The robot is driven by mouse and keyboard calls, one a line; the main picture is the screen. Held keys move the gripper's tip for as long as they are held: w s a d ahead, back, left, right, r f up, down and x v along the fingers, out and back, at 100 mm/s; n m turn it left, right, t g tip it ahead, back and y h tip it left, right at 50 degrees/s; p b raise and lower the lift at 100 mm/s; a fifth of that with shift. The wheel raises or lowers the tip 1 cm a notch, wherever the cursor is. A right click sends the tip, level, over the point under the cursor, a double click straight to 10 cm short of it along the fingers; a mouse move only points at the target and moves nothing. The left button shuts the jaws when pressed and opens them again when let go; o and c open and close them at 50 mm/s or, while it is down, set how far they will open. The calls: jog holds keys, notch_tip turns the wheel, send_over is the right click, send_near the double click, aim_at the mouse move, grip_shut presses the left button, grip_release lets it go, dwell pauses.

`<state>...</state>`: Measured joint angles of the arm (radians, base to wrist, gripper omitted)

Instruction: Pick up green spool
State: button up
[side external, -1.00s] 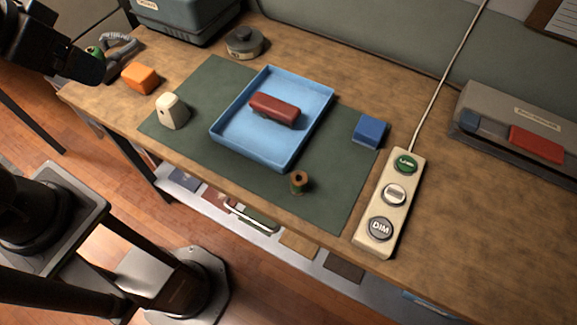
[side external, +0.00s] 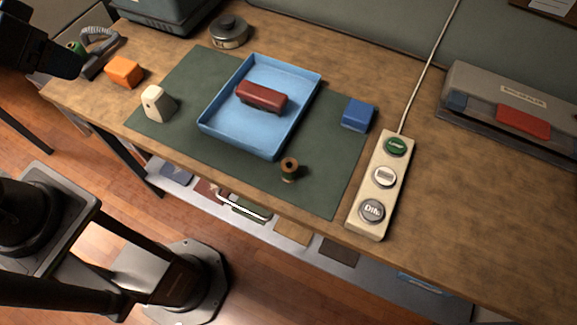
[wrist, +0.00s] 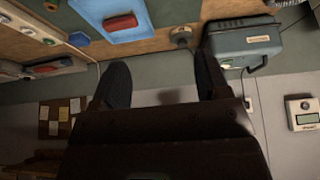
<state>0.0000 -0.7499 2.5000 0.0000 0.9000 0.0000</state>
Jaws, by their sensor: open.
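A small spool (side external: 289,170) with a brown top and a dark green wound body stands upright on the green mat, in front of the blue tray. In the wrist view, a small brown round top that looks like this spool (wrist: 50,5) shows at the upper left edge. My gripper (side external: 62,62) is at the upper left in the side view, beyond the table's left end and well away from the spool. In the wrist view my gripper (wrist: 160,78) has its two dark fingers wide apart with nothing between them.
The blue tray (side external: 215,128) holds a red block (side external: 262,97). A cream block (side external: 158,104), orange block (side external: 124,72) and blue block (side external: 358,115) stand around it. A button box (side external: 380,185) lies right of the mat. A green round thing (side external: 76,48) sits near my gripper.

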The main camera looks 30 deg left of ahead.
jog(key=c, duration=0.3)
jog(key=m+g+y, duration=0.4)
jog(key=m, duration=2)
send_over(289, 165)
jog(key=s+d, duration=0.1)
jog(key=d, duration=0.2)
jog(key=f, duration=2.2)
jog(key=shift+a+f, duration=0.2)
jog(key=shift+a, duration=0.05)
jog(key=shift+s+x, duration=0.2)
jog(key=shift+x, duration=2.5)
